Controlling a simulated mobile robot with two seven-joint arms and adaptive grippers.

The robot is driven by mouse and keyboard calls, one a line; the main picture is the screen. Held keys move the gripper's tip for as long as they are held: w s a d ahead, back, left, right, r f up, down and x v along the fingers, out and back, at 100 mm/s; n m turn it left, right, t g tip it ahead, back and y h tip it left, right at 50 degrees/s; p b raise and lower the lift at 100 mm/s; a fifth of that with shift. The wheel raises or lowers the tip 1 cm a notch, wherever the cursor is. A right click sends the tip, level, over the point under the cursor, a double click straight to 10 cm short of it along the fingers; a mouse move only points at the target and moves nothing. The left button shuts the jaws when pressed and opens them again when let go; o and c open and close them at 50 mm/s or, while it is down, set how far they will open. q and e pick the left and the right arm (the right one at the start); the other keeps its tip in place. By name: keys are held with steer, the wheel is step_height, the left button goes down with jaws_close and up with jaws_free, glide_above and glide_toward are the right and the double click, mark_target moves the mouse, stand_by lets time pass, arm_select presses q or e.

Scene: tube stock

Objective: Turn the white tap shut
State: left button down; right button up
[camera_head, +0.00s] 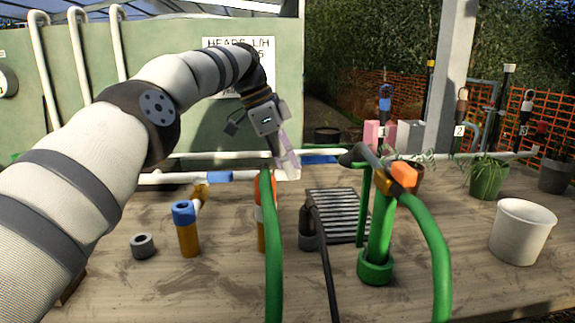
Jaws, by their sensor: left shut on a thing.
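My right gripper is not in view.
Green hoses (272,250) rise in front of the tap. A green stand (376,267) with an orange block (404,174) is right of centre. A slatted grey rack (338,208), a blue-capped tube (187,235) and a white bucket (522,235) stand on the wooden bench.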

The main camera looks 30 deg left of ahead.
mark_target(232, 172)
arm_select(q)
steer(key=c, duration=1.6)
jaws_free()
steer(key=shift+d+f, duration=0.1)
steer(key=shift+o, duration=0.2)
steer(key=shift+s+a+r, duration=0.1)
steer(key=shift+a+r, duration=0.1)
steer(key=shift+r, duration=0.25)
steer(key=s+a, duration=0.2)
steer(key=a, duration=0.1)
steer(key=s+a, duration=0.2)
steer(key=a, duration=0.1)
steer(key=s+a, duration=0.3)
steer(key=a, duration=0.1)
steer(key=shift+r, duration=0.1)
